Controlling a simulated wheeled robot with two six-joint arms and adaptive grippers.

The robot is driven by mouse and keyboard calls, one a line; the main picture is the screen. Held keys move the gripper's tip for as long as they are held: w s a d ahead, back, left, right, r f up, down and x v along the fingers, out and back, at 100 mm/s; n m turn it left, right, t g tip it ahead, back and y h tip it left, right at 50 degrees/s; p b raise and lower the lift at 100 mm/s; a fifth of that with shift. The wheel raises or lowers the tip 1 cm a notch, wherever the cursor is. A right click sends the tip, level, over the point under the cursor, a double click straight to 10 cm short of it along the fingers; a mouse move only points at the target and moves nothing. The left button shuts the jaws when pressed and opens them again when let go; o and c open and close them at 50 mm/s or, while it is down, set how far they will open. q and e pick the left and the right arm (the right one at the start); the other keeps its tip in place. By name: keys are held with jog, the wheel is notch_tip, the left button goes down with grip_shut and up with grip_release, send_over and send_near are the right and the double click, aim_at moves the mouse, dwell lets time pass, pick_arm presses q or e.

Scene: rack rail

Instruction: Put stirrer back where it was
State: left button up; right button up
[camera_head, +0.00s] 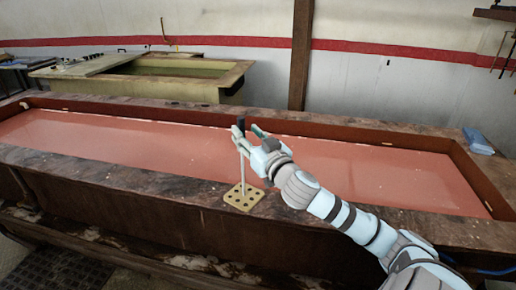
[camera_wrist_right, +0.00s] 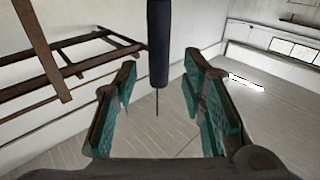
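The stirrer has a dark handle (camera_head: 241,121) and a thin pale shaft (camera_head: 242,172) that runs down to a tan rack with several round holes (camera_head: 233,199). It stands nearly upright, its lower end at the rack; which hole it meets is unclear. My right gripper (camera_head: 247,134) is at the upper part of the stirrer, above the rack. In the right wrist view, the dark handle (camera_wrist_right: 158,45) hangs between the two teal-padded fingers of my right gripper (camera_wrist_right: 162,105), with a visible gap on both sides. My left gripper is out of view.
The rack sits on the front stone ledge (camera_head: 130,184) of a long trough filled with reddish liquid (camera_head: 100,132). A blue block (camera_head: 478,141) lies on the right ledge. A second, greenish tank (camera_head: 225,77) stands behind. A wooden post (camera_head: 301,55) rises behind the trough.

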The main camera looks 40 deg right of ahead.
jog(key=p+v, duration=0.2)
jog(key=v, duration=0.6)
jog(key=shift+s, duration=0.25)
